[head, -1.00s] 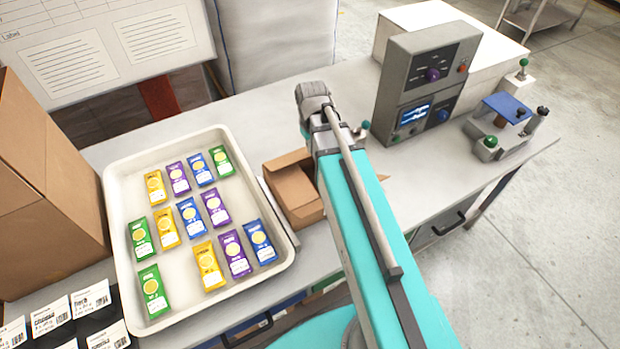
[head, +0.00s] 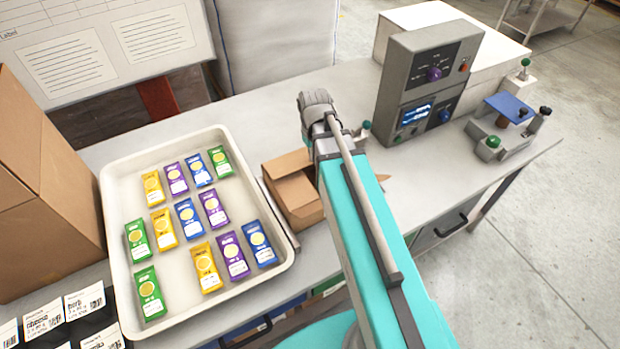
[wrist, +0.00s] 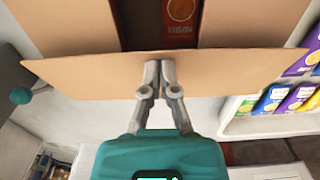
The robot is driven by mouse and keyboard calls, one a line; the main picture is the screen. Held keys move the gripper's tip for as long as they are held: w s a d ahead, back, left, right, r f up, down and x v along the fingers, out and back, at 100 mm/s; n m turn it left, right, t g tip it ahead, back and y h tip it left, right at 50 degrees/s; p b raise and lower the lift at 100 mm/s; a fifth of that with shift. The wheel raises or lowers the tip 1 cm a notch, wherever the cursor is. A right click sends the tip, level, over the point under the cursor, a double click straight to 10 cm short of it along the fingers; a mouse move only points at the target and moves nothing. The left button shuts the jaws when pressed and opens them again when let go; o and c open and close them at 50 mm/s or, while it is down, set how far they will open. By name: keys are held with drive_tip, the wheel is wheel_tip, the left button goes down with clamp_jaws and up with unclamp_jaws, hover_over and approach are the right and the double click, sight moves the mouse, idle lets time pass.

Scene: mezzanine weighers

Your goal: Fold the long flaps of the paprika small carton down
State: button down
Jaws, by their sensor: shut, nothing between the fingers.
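The small carton (head: 291,200) stands on the table to the right of the white tray, partly hidden behind my arm. In the wrist view a long flap (wrist: 95,76) of the carton spans the picture and sticks outward, and a red packet (wrist: 180,22) shows inside through the gap between other flaps. My gripper (wrist: 159,68) is shut and empty, its fingertips at the middle of that flap's outer edge; I cannot tell whether they touch it. In the head view my arm hides the gripper. The carton's label is not readable.
The white tray (head: 118,257) holds several green, yellow, purple and blue packets. A large brown box (head: 40,170) stands at the left. A grey control unit (head: 425,80) and a blue-topped device (head: 508,108) stand at the right. The table's back middle is clear.

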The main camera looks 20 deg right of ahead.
drive_tip(key=shift+f+b, duration=0.95)
drive_tip(key=shift+f, duration=0.05)
drive_tip(key=shift+r, duration=0.1)
wheel_tip(320, 180, up, 9)
drive_tip(key=p, duration=0.9)
drive_tip(key=s+a+f+m+b, duration=0.1)
drive_tip(key=s+a+m, duration=0.1)
drive_tip(key=s+a, duration=0.2)
drive_tip(key=shift+s, duration=1)
drive_tip(key=shift+s+f, duration=0.1)
drive_tip(key=shift+s, duration=0.05)
